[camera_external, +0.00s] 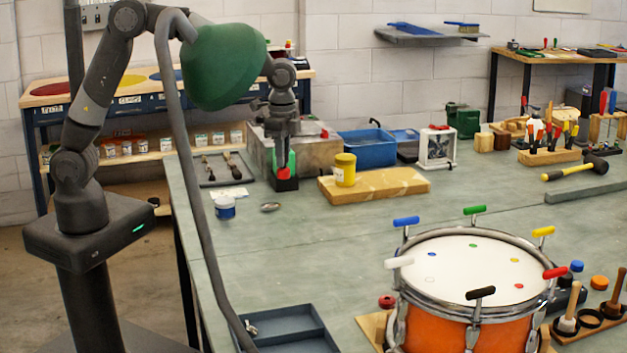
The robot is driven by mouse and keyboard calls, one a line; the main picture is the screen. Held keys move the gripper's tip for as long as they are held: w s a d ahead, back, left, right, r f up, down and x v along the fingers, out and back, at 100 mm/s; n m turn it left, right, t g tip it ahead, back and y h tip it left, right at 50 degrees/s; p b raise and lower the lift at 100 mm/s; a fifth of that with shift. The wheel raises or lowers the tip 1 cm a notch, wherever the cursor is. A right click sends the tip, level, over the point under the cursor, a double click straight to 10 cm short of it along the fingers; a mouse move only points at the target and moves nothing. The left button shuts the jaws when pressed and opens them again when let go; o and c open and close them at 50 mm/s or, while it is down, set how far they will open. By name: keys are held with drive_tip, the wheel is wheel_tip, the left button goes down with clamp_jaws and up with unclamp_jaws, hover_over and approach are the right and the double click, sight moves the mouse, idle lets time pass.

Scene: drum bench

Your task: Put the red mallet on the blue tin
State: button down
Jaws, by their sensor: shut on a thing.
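My gripper (284,164) is over the far left part of the bench, pointing down with its green-sided fingers shut. A small red thing, seemingly the red mallet (284,173), shows between the fingertips; most of it is hidden by the gripper. A dark block-like shape is just below it, and I cannot tell whether they touch. The blue tin (225,208) looks like a small blue and white pot, upright on the bench. It stands to the left of and nearer than my gripper, apart from it.
A yellow tin (345,169) stands on a wooden board (402,183) right of my gripper. A dark tray with tools (223,167) lies to its left, and a spoon-like item (270,207) lies in front. An orange drum (455,329) fills the front right. The middle bench is clear.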

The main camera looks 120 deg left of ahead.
drive_tip(key=s+d+r+m, duration=0.1)
drive_tip(key=s+d+r, duration=0.1)
drive_tip(key=s+d, duration=0.6)
drive_tip(key=s+d+r+m, duration=0.25)
drive_tip(key=s+d, duration=0.35)
drive_tip(key=d, duration=0.5)
hover_over(224, 200)
drive_tip(key=shift+n, duration=0.45)
drive_tip(key=shift+f, duration=5.3)
drive_tip(key=shift+f, duration=0.15)
drive_tip(key=c, duration=1.4)
unclamp_jaws()
drive_tip(key=shift+o, duration=0.2)
wheel_tip(224, 200, up, 12)
drive_tip(key=shift+r, duration=0.2)
